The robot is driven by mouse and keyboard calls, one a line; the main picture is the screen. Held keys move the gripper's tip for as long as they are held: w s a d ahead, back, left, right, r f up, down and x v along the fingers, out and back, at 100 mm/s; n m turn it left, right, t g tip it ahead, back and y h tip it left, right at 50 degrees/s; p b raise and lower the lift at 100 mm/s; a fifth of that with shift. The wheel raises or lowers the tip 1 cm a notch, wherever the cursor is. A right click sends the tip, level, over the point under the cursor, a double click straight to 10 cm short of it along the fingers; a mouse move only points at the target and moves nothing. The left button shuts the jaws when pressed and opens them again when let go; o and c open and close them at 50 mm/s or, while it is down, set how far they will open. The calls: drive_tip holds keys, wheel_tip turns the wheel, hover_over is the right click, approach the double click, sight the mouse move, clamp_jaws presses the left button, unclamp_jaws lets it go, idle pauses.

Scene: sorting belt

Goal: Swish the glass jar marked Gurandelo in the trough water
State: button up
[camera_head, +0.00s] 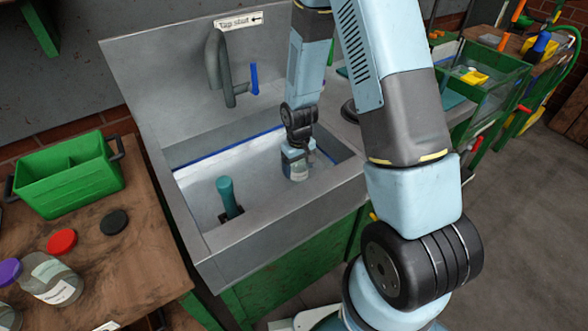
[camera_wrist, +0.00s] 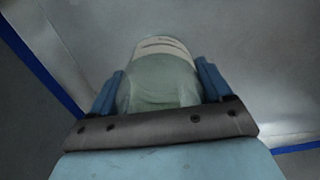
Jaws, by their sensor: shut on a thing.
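A glass jar (camera_head: 296,165) with a pale label is down in the grey trough (camera_head: 237,221), towards its right end. My gripper (camera_head: 298,147) is shut on the jar from above. In the wrist view the greenish jar (camera_wrist: 160,85) sits between the two blue fingers of my gripper (camera_wrist: 160,92), with part of a pale label showing. The name on the label cannot be read. A blue line runs along the trough's inner walls; how deep the jar stands in the water I cannot tell.
A teal-handled thing (camera_head: 228,195) stands in the trough's left part. A tap (camera_head: 220,70) with a blue lever rises at the back, under a sign (camera_head: 238,20) reading "Tap shut". On the wooden table (camera_head: 135,255) are a green crate (camera_head: 75,190), loose lids and a labelled jar (camera_head: 52,280).

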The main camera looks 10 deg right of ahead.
drive_tip(key=shift+s+a, duration=0.5)
drive_tip(key=shift+a, duration=0.75)
drive_tip(key=shift+s+a, duration=0.55)
drive_tip(key=shift+a, duration=0.65)
drive_tip(key=shift+s+a, duration=0.5)
drive_tip(key=shift+a, duration=0.75)
drive_tip(key=shift+w+d, duration=0.5)
drive_tip(key=shift+d, duration=0.75)
drive_tip(key=shift+w+d, duration=0.55)
drive_tip(key=shift+d, duration=0.65)
drive_tip(key=shift+w+d, duration=0.5)
drive_tip(key=shift+d, duration=0.75)
wheel_tip(320, 180, up, 22)
